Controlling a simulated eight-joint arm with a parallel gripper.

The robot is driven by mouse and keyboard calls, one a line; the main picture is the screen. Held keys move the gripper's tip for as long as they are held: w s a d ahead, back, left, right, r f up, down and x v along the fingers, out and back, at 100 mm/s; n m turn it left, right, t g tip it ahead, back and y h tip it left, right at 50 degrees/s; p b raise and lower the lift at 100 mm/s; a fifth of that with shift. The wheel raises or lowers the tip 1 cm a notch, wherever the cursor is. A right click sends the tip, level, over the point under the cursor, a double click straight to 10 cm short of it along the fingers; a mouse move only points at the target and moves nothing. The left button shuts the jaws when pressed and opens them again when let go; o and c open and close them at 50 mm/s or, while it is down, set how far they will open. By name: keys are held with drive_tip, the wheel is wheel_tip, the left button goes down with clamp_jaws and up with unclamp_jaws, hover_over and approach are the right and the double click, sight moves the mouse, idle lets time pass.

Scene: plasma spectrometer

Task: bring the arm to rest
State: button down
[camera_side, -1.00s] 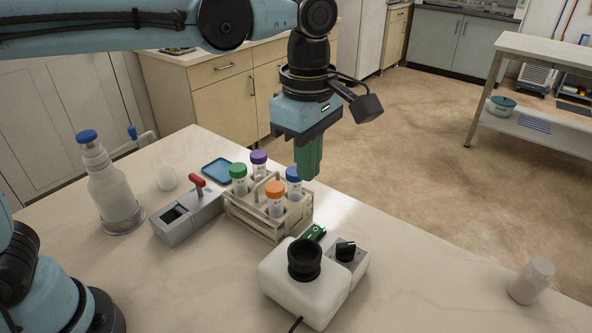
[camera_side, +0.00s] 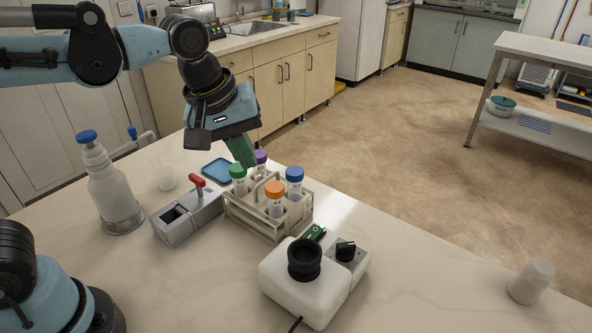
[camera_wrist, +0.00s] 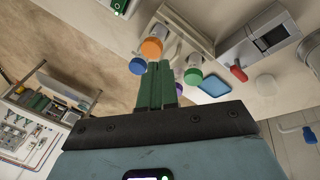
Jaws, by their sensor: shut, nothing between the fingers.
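My gripper (camera_side: 243,156) has green fingers and hangs tilted above the back of the tube rack, with its tips behind the purple-capped and green-capped tubes in the side view. Its fingers (camera_wrist: 158,75) lie together and hold nothing. The tube rack (camera_side: 262,228) stands on the table and holds tubes with orange (camera_side: 275,188), blue (camera_side: 294,174), green (camera_side: 237,171) and purple (camera_side: 260,156) caps. In the wrist view the fingertips overlap the rack's edge in the picture, and the purple cap is partly hidden behind them.
A grey device with a red lever (camera_side: 187,213) stands left of the rack. A blue tray (camera_side: 217,170), a small white cup (camera_side: 167,179) and a blue-capped bottle (camera_side: 112,190) are nearby. A white mixer (camera_side: 303,285) stands in front. The table's right part is clear up to a white container (camera_side: 531,281).

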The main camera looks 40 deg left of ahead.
drive_tip(key=s+a+f+m+t, duration=0.3)
drive_tip(key=s+a+f+m, duration=0.1)
drive_tip(key=a+m, duration=0.4)
drive_tip(key=shift+s+f+m+y, duration=0.25)
drive_tip(key=shift+f+m+y, duration=0.15)
drive_tip(key=shift+f+m, duration=0.15)
drive_tip(key=c, duration=1.8)
unclamp_jaws()
